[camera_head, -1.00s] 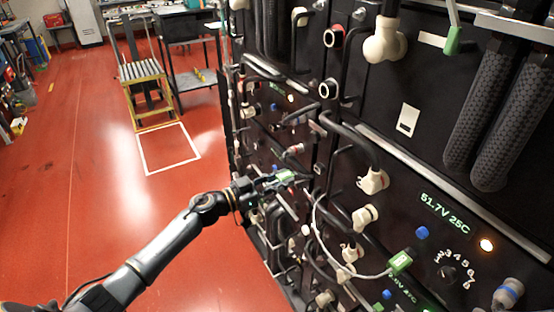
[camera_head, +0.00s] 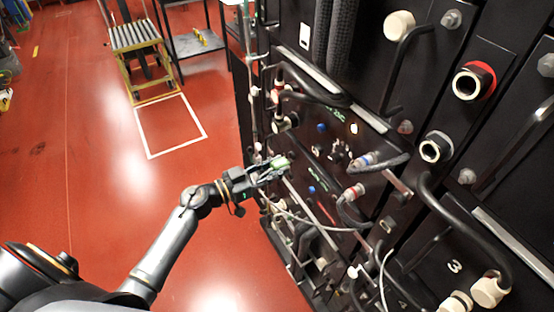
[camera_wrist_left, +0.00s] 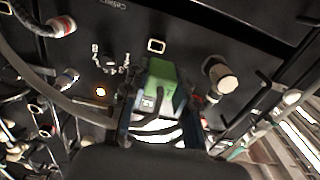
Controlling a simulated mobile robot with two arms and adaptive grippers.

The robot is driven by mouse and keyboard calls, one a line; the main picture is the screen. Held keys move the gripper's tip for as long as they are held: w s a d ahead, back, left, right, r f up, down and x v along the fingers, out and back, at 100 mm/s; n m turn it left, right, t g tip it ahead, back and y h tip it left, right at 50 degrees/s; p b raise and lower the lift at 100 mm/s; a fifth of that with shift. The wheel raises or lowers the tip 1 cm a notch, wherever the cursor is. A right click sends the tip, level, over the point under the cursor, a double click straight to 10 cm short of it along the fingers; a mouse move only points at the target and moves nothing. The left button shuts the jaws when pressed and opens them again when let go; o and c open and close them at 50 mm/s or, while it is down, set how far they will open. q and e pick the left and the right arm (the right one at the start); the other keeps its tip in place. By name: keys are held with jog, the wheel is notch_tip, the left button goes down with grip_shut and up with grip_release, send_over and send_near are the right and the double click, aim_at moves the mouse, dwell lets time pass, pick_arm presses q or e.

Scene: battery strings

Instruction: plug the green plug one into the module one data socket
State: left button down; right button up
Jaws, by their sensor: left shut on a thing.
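My left gripper (camera_head: 270,171) is shut on a green plug (camera_head: 279,162) in front of the left column of black modules. In the left wrist view the green plug (camera_wrist_left: 161,84) sits between the dark fingers (camera_wrist_left: 157,125), its front toward the panel. A small pale-rimmed rectangular socket (camera_wrist_left: 156,45) shows on the panel just above the plug; the plug appears apart from it. Which module this panel belongs to I cannot read. A thin white cable (camera_head: 305,223) runs below the gripper. My right gripper is not in view.
Thick black cables (camera_head: 315,98) and handles stick out from the rack. The red floor (camera_head: 90,130) at left is open.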

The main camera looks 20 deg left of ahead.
aim_at(288, 163)
pick_arm(q)
jog(key=shift+s+d+r, duration=0.25)
jog(key=shift+s+d, duration=0.05)
jog(key=shift+w+a+p, duration=0.15)
jog(key=shift+p, duration=0.35)
jog(key=shift+w, duration=0.25)
jog(key=shift+w+d, duration=0.25)
jog(key=shift+d, duration=0.15)
jog(key=x, duration=0.3)
jog(key=shift+w+d+f, duration=0.1)
jog(key=shift+w+d+p, duration=0.3)
jog(key=shift+w+d, duration=0.05)
jog(key=shift+w, duration=0.1)
jog(key=shift+d, duration=0.1)
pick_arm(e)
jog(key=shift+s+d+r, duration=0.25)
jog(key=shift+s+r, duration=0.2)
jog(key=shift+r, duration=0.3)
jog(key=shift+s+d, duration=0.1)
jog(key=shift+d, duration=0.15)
pick_arm(q)
jog(key=shift+p, duration=0.9)
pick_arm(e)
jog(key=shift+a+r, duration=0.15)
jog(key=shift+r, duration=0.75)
